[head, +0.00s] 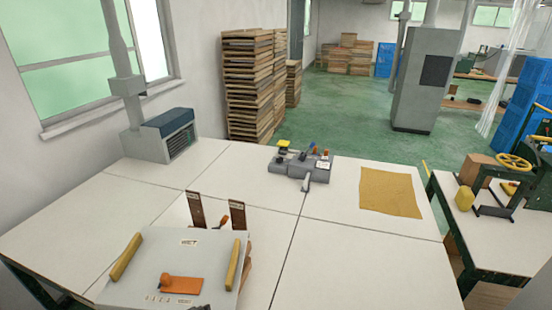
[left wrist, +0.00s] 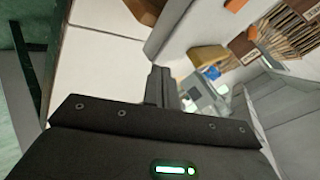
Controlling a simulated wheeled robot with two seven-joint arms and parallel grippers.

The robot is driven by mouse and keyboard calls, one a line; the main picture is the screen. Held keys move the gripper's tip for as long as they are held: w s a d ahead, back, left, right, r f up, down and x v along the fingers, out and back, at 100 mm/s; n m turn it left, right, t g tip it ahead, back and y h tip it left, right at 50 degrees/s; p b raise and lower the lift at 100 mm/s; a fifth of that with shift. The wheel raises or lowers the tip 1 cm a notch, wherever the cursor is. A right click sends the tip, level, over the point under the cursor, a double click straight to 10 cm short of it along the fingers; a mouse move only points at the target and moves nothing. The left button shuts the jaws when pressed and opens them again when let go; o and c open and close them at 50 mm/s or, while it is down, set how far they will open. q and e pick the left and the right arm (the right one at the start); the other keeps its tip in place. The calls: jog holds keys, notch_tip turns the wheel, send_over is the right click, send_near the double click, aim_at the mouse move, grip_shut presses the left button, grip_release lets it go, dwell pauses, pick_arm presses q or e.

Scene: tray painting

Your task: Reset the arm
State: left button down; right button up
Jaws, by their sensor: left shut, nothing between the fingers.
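My left gripper (left wrist: 161,78) shows in the left wrist view as a dark body with a green light and two dark fingers. The fingers are shut with nothing between them. The left wrist view is tilted. Neither of my grippers shows in the head view. A pale tray (head: 220,283) with two yellow bars along its sides lies at the near left of the white table. An orange flat piece (head: 181,284) lies on it. Behind the tray stand two brown upright pieces (head: 195,210).
A grey fixture (head: 285,167) with small coloured parts stands mid-table. A yellow-brown sheet (head: 390,192) lies to its right. A grey unit (head: 160,142) with a pipe stands at the back left. The white table (head: 350,264) is clear at the front right. A side bench (head: 490,235) stands at the right.

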pick_arm(q)
jog(key=s+a+f+n+g+y, duration=0.2)
jog(key=s+a+f+n+g, duration=0.15)
jog(key=s+a+n, duration=0.35)
jog(key=s+a+f+n+g+y, duration=0.2)
jog(key=s+a+f+n, duration=0.4)
jog(key=s, duration=0.4)
notch_tip(320, 180, down, 27)
jog(key=s+d+n+g, duration=0.1)
jog(key=s, duration=0.1)
jog(key=s+a+f+g, duration=0.1)
jog(key=s+a+f, duration=0.1)
jog(key=s+f, duration=1.2)
jog(key=shift+s+a+f, duration=0.2)
jog(key=shift+s+a, duration=0.05)
jog(key=shift+s, duration=0.35)
jog(key=shift+g, duration=0.25)
